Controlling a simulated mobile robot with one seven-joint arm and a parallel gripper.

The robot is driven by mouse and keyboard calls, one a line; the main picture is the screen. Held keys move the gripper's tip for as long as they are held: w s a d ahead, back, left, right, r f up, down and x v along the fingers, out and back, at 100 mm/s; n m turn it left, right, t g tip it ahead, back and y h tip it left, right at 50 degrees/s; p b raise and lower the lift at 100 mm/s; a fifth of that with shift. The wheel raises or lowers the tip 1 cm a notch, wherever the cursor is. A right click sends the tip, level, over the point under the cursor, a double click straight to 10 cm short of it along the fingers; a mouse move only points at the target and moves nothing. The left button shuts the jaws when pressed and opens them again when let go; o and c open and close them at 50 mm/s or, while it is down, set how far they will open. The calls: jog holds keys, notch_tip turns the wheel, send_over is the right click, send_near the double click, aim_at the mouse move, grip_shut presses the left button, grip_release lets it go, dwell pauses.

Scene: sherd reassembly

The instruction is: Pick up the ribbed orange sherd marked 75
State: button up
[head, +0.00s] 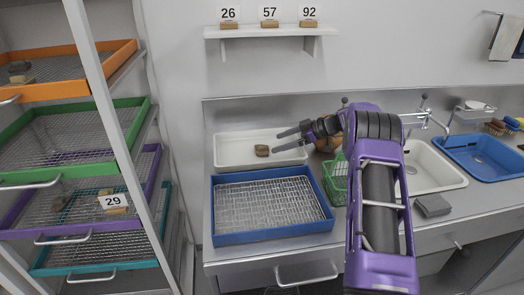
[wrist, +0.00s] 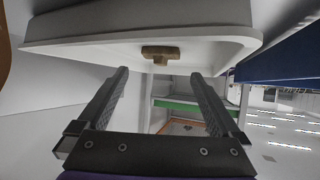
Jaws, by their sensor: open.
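A small brown sherd (head: 262,150) lies in the white tray (head: 228,150) on the counter. It also shows in the wrist view (wrist: 160,51), beyond my fingertips. I cannot read any mark on it, nor make out ribs. My gripper (head: 283,141) is open and empty, just right of this sherd and apart from it. In the wrist view the two fingers (wrist: 160,75) stand wide apart with nothing between them. No number 75 is legible in either view.
A blue mesh tray (head: 216,238) stands in front of the white tray, with a green basket (head: 338,190) to its right. A sink (head: 440,170) and a blue basin (head: 480,155) lie further right. The rack at left holds an orange tray (head: 70,92) with sherds. A shelf (head: 270,32) hangs above.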

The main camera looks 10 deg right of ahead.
aim_at(264, 147)
jog(key=shift+x, duration=3.2)
jog(key=shift+s+r, duration=0.1)
jog(key=c, duration=1.3)
